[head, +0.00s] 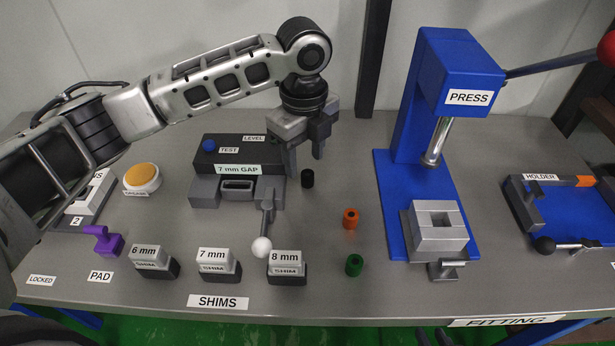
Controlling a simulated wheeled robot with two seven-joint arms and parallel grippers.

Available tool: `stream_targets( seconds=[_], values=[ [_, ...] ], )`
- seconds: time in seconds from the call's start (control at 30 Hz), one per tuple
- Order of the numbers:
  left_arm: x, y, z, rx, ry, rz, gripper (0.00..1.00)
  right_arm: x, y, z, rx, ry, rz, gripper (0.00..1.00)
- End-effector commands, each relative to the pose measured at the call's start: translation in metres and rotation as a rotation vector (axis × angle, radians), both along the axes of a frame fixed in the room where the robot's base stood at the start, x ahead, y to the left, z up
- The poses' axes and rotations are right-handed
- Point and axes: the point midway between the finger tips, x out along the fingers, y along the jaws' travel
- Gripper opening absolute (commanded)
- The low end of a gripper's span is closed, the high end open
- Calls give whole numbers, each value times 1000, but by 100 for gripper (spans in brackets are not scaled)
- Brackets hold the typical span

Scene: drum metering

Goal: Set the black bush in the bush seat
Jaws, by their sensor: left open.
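The black bush (307,178) is a small dark cylinder standing on the grey table, left of the orange and green ones. My left gripper (304,158) is open, pointing down just above and behind the black bush, with nothing seen between its fingers. The likely bush seat is the grey metal block (424,240) with a square opening, on the blue base of the press (456,75). No bush shows in the opening, though its depth is hidden. My right gripper is not in view.
An orange bush (350,218) and a green bush (354,265) stand between the black bush and the press. The gap gauge (237,155) with its white-knobbed lever (262,246) is close on the left. Labelled shims (286,266) line the front. The blue holder (560,215) is at right.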

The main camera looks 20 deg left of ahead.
Motion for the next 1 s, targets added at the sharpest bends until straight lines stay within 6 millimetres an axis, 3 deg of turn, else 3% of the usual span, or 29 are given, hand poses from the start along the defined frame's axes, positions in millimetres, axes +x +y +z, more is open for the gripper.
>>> stream_targets(
  seconds=[0.33,0.63,0.8,1.0],
  values=[
    [5,-3,-46,3,3,0,47,7,0,7,0,-19,0,23],
    [6,-3,-51,1,0,-1,47,6,0,5,-1,-15,-1,23],
    [6,-3,-50,1,0,-1,0,4,0,4,0,-10,-2,23],
    [6,-3,-50,1,0,-1,0,2,0,3,1,-4,-4,23]
  ],
)
